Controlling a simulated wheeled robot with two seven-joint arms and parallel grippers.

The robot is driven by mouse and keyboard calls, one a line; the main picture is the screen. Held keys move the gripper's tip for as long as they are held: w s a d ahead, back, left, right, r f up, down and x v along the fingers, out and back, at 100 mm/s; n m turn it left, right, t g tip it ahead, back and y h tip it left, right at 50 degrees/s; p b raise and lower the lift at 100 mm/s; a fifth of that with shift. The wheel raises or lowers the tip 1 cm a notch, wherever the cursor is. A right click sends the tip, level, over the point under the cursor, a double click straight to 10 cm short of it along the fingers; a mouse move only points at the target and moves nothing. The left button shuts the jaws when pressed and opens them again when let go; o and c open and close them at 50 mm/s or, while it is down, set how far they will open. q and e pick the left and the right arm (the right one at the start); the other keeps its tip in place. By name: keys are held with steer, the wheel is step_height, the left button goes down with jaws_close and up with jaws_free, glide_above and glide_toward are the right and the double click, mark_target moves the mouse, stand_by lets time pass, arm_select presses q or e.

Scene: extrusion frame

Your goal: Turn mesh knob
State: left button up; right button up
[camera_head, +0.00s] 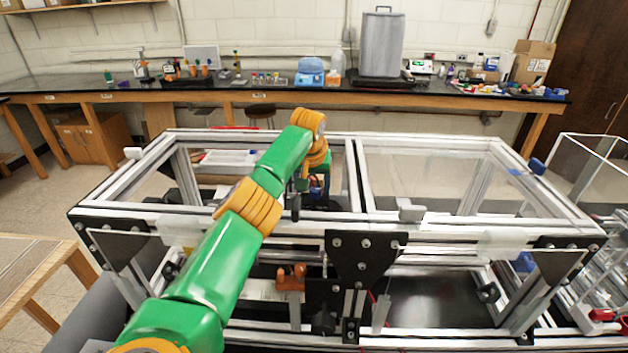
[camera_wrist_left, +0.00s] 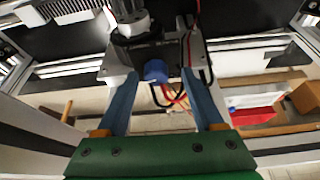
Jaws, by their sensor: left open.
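A blue knob (camera_wrist_left: 156,70) shows in the left wrist view, on a dark block under a round black part, with red and black wires beside it. My left gripper (camera_wrist_left: 160,80) is open, its two blue-grey fingers on either side of the knob. Gaps show between knob and fingers; I cannot tell whether the fingertips reach its depth. In the head view my green and orange left arm reaches over the front rail, its hand (camera_head: 316,184) pointing down inside the left bay. There the knob cannot be made out clearly. My right gripper is not in view.
The aluminium extrusion frame (camera_head: 455,222) surrounds the hand, with rails in front and behind and a middle post to its right. A black joining plate (camera_head: 366,250) hangs at the front. A bench with lab equipment stands behind. The right bay's top is largely clear.

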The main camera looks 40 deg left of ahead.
arm_select(q)
steer(key=shift+w+f, duration=0.4)
steer(key=shift+w, duration=0.45)
steer(key=shift+c, duration=1.3)
steer(key=shift+s+a+r, duration=0.1)
steer(key=shift+s, duration=0.15)
jaws_close()
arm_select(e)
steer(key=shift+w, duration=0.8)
arm_select(q)
steer(key=shift+m, duration=0.4)
steer(key=shift+r+m+t+h, duration=0.1)
steer(key=shift+m+t+h, duration=0.3)
steer(key=shift+m, duration=0.85)
steer(key=shift+m+t+h, duration=0.1)
steer(key=shift+m+h, duration=0.5)
steer(key=shift+m, duration=0.65)
steer(key=shift+a, duration=0.1)
